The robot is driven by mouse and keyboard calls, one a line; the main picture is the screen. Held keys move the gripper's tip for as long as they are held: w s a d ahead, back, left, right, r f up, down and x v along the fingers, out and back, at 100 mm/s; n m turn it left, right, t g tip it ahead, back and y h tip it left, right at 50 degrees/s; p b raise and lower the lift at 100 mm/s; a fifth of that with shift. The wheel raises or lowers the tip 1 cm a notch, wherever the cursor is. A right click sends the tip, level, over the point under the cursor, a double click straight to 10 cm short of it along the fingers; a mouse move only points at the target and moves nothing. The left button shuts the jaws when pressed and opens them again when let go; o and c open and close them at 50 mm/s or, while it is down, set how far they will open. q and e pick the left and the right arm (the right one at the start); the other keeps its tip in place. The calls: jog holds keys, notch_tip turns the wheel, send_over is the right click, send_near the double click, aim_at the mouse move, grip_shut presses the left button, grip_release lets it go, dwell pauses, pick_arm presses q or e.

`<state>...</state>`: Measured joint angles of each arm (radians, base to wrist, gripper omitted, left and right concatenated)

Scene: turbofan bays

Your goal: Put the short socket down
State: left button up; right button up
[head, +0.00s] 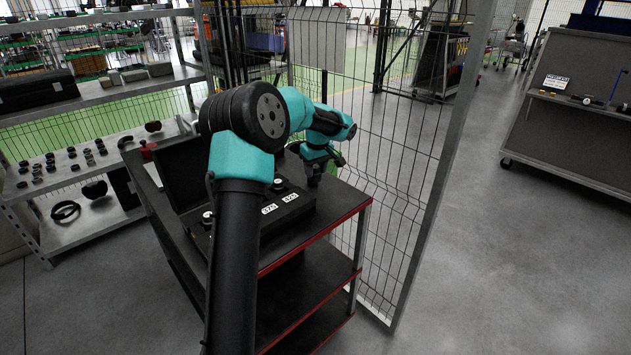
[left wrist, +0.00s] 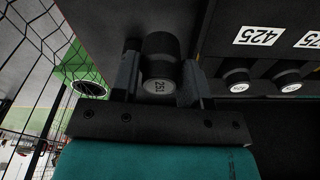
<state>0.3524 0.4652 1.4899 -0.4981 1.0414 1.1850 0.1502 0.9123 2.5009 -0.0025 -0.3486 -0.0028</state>
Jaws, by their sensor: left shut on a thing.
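My left gripper (head: 322,165) is over the right part of the black cart top, beside the open socket case. In the left wrist view, the left gripper (left wrist: 160,88) is shut on a black short socket (left wrist: 160,52), with a finger on either side. The socket's round pale end face carries a number that looks like 251. I cannot tell whether the socket touches the cart top. In the head view the socket is hard to make out under the gripper. My right gripper is not in view.
The black case (head: 300,212) on the cart (head: 345,200) has white labels, 425 (left wrist: 256,36) among them, and holds other sockets (left wrist: 238,82). A wire mesh fence (head: 405,190) stands close to the right. A shelf (head: 75,175) with many black parts is at left.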

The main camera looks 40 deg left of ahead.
pick_arm(q)
jog(key=shift+r, duration=1.3)
